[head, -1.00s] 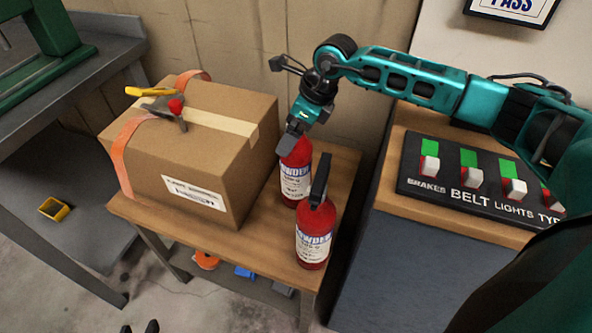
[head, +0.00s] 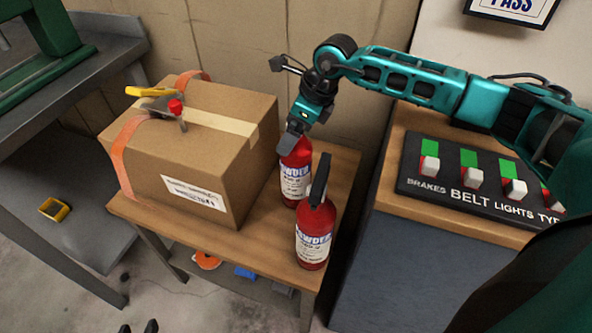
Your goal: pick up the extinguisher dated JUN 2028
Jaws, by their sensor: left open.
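Two red extinguishers with white labels stand upright on a small wooden table (head: 258,240). The rear extinguisher (head: 295,183) is beside the cardboard box, and the front extinguisher (head: 313,243) is nearer me with its black handle up. The dates on both labels are too small to read. My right gripper (head: 291,143) is at the top of the rear extinguisher and hides its handle; whether its jaws are closed on it does not show. My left gripper (head: 138,328) shows only as two dark fingertips, apart, at the bottom edge, far from both extinguishers.
A strapped cardboard box (head: 160,160) with a yellow-handled tool (head: 148,92) on top fills the table's left side. A switch panel (head: 470,187) sits on a cabinet at right. A grey bench (head: 80,70) stands at left. The lower shelf holds small items.

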